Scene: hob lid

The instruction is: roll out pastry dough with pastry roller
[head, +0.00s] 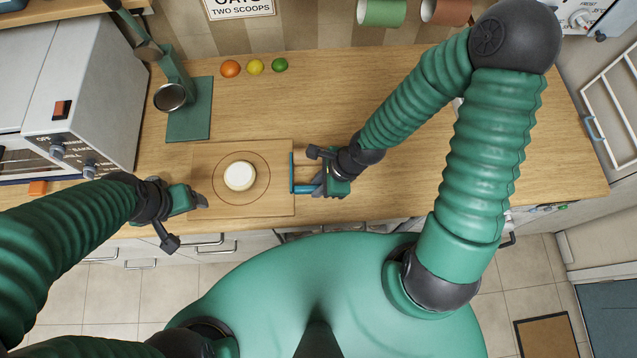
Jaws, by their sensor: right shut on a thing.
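The pale round dough (239,176) lies on a wooden board (215,205), inside a ring marked on it. The dough looks like a small thick disc. My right gripper (318,172) is shut on the roller's handle, right of the board. My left gripper (187,222) is open and empty at the board's front left corner, apart from the dough. The roller and dough are apart.
An orange (230,68), a lemon (256,67) and a lime (280,65) sit behind the board. A green press (189,110) stands back left, beside a white oven (75,110). Green and brown cups (381,12) are at the back. The counter (420,190) is clear to the right.

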